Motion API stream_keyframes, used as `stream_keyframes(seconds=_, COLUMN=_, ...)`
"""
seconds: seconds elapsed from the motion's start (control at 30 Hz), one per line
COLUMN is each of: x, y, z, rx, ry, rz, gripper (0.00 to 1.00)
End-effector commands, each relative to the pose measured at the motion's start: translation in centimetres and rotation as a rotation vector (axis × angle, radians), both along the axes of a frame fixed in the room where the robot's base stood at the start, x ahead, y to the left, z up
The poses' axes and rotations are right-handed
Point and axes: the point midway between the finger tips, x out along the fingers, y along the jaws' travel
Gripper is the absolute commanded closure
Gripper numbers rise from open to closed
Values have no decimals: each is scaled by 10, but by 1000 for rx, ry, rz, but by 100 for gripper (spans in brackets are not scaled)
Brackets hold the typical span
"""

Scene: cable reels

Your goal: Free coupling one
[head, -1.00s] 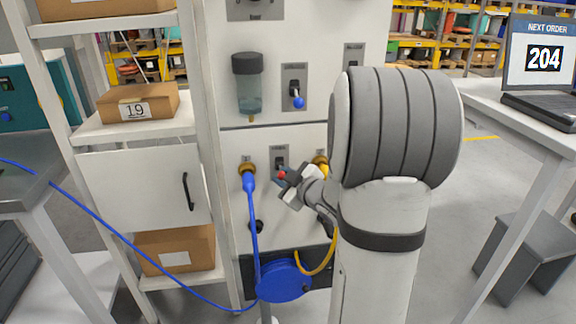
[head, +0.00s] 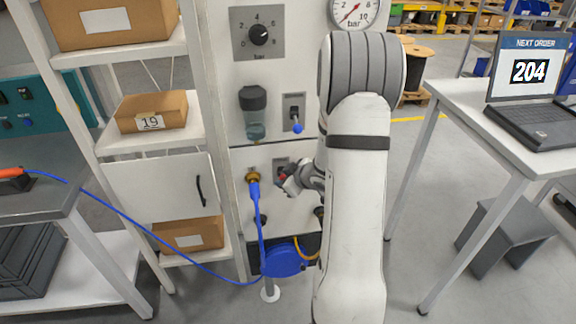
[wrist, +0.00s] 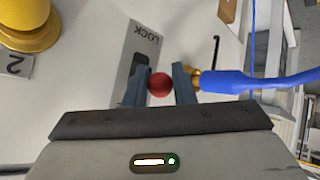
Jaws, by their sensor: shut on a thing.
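My gripper (wrist: 160,88) has its two fingers on either side of a red ball knob (wrist: 160,85), in front of a grey plate marked LOCK (wrist: 145,40). In the head view my gripper (head: 288,182) is at the panel, just right of a brass coupling (head: 253,177) with a blue plug and hose (head: 261,215). In the wrist view the blue plug (wrist: 240,82) and brass fitting (wrist: 203,80) lie right of the fingers. A yellow coupling (wrist: 28,25) stands by a plate marked 2 at the upper left. My arm hides it in the head view.
The blue hose runs past a blue reel (head: 284,260) to the grey bench (head: 35,200) at left. Above are a lever with a blue knob (head: 297,127), a filter bowl (head: 253,112) and a gauge (head: 355,10). A shelf with boxes stands left, a laptop table (head: 480,130) right.

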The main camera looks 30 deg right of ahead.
Motion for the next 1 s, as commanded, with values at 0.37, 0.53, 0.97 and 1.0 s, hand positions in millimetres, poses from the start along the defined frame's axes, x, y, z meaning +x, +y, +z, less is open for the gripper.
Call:
stream_keyframes(seconds=0.37, x=1, y=2, z=7, rx=31, ry=104, rz=6, gripper=100)
stream_keyframes(seconds=0.53, x=1, y=2, z=5, rx=36, ry=124, rz=6, gripper=100)
stream_keyframes(seconds=0.97, x=1, y=1, z=4, rx=38, ry=131, rz=4, gripper=100)
stream_keyframes(seconds=1.0, x=1, y=1, z=4, rx=38, ry=131, rz=4, gripper=100)
